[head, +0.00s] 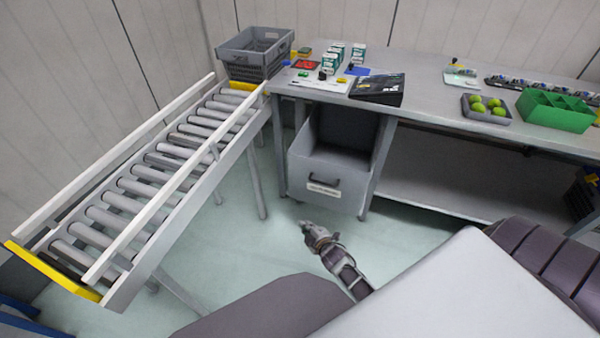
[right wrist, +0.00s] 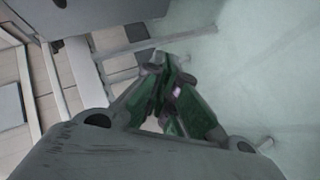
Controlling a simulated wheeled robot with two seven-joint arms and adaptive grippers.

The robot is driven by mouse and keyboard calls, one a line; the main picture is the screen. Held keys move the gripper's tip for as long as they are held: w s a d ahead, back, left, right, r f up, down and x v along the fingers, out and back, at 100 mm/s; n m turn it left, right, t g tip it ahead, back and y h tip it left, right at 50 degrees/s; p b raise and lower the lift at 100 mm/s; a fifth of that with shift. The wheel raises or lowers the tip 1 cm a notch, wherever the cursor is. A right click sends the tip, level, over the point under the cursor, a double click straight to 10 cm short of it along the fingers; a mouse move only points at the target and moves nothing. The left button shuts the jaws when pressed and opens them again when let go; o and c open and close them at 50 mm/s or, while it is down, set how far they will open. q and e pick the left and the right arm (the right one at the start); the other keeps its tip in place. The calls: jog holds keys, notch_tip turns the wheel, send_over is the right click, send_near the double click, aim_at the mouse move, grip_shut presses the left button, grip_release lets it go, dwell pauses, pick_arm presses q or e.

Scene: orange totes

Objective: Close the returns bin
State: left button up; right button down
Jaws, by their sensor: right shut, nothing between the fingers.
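The returns bin (head: 327,185) is a grey drawer-like bin under the workbench, with a dark handle and a white label on its front. It stands pulled out from its grey housing, and its open top shows. My right gripper (head: 305,226) is in front of the bin, low and a little to its left, apart from it. In the right wrist view its fingers (right wrist: 170,85) are together with nothing between them. A grey surface at the upper left of that view may be the bin; I cannot tell. My left gripper is not in view.
A roller conveyor (head: 150,190) with white rails stands at the left, with a grey crate (head: 255,55) at its far end. The workbench (head: 430,85) holds boxes, a green bin (head: 555,112) and a tray of green balls (head: 486,112).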

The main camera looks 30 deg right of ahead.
aim_at(295, 158)
pick_arm(q)
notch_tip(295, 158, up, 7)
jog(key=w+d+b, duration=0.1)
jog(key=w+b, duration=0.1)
jog(key=b, duration=0.5)
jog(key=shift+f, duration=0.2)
pick_arm(e)
jog(key=w+d+r+n+t, duration=0.1)
jog(key=w+r+n+t, duration=0.1)
jog(key=r, duration=0.5)
jog(key=w+d+r+n+t+h, duration=0.1)
jog(key=w+d+r+n+t, duration=0.1)
jog(key=r, duration=0.5)
jog(key=shift+w+d+r+n+t, duration=0.15)
jog(key=shift+w+r+n+t, duration=0.2)
jog(key=shift+w, duration=0.25)
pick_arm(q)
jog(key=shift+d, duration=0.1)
pick_arm(e)
jog(key=shift+w+f, duration=0.1)
jog(key=shift+w, duration=0.05)
